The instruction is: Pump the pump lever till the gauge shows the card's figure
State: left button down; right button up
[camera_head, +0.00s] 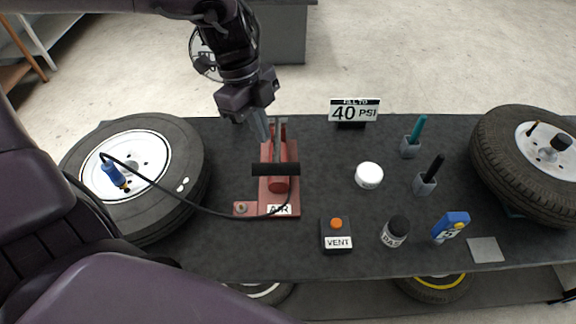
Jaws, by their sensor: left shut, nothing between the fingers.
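The red pump (279,200), labelled AIR, stands left of centre on the dark bench. Its lever has a black crossbar handle (276,169). My left gripper (265,132) is shut and empty, pointing down just behind the handle, by the upper end of the pump. I cannot tell whether it touches the lever. The card (354,112) at the back reads FILL TO 40 PSI. A black hose runs from the pump to a blue fitting (113,174) at the left wheel (185,193). No gauge figure is readable. My right gripper is not in view.
A VENT box with an orange button (337,224), a dark-capped jar (395,231), a blue device (451,226) and a white round item (369,175) stand right of the pump. Two pens in holders (410,147) stand further right. Another wheel (494,143) is at the right end.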

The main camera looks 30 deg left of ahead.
aim_at(272, 163)
pick_arm(q)
jog(key=shift+d, duration=0.1)
dwell(0.3)
jog(key=shift+b+x, duration=2.4)
jog(key=shift+x, duration=1.1)
